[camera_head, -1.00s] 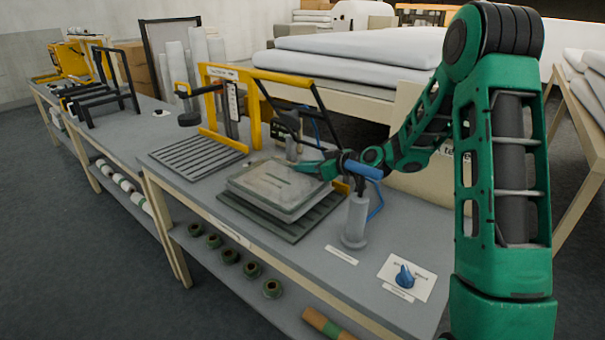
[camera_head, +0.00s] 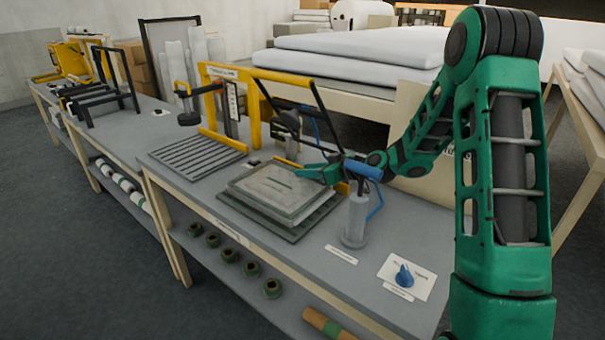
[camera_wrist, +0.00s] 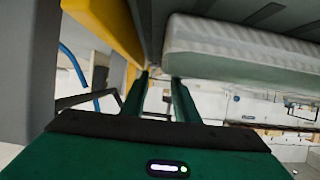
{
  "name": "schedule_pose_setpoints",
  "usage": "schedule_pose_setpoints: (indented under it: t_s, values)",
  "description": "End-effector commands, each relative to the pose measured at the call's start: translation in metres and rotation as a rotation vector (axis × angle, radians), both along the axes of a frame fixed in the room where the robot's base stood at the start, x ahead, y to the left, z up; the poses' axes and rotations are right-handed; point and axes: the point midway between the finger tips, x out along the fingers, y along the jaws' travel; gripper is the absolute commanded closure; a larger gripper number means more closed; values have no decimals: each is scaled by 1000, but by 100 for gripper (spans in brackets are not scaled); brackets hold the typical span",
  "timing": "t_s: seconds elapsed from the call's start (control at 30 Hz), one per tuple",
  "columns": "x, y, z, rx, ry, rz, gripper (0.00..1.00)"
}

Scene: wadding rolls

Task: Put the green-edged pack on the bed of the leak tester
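A flat, pale grey pack with a greenish edge (camera_head: 268,190) lies over a dark slatted bed (camera_head: 287,236) in the head view, covering most of it. In the wrist view a pale, ribbed pack side (camera_wrist: 235,48) fills the upper right. My gripper (camera_head: 308,174) is at the pack's far right edge. In the wrist view its two green fingers (camera_wrist: 160,76) stand apart, with a gap and nothing clearly between them. The pack is beside and beyond the right finger; contact cannot be told. A second slatted bed (camera_head: 197,157) is empty under a yellow frame.
Yellow frames (camera_head: 250,105) rise behind the beds. A blue knob (camera_head: 404,276) is at the front right.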

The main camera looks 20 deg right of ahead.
Motion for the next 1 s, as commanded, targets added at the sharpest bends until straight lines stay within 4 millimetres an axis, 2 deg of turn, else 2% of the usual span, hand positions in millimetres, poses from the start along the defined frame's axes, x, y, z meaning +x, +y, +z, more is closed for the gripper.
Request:
schedule_pose_setpoints:
  t_s: [0.5, 0.7, 1.0]
  values:
    - [-69, -50, 36, 0, 0, -2, 72]
    - [-81, -58, 42, 1, -1, 0, 72]
    - [-83, -59, 43, 1, 0, 2, 72]
